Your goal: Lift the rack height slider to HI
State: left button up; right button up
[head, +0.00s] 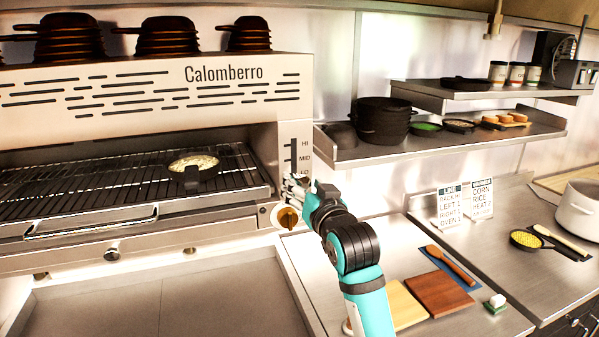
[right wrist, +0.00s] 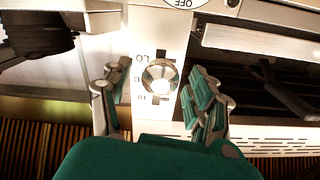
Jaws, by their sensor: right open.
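The rack height scale (head: 293,155) is on the oven's right front panel, a dark vertical slot marked HI, MID and LO. In the head view my right gripper (head: 297,187) is at its lower end, near LO, and hides the slider knob. The right wrist view shows the scale upside down, with LO above HI. There the round metal slider knob (right wrist: 160,76) lies between the open fingers of my right gripper (right wrist: 158,92), with a gap on both sides. It appears beside MID, but the angle leaves its exact setting unclear. My left gripper is not in view.
An orange-marked dial (head: 288,218) sits just below my right gripper. The oven rack (head: 90,188) holds a small pan (head: 192,170). A steel shelf (head: 370,150) with pots juts out to the right. Cutting boards (head: 440,292) lie on the counter below.

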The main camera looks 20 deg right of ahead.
jog(key=shift+w+a+p, duration=0.1)
jog(key=shift+w+p, duration=0.3)
jog(key=shift+w, duration=1.2)
grip_shut()
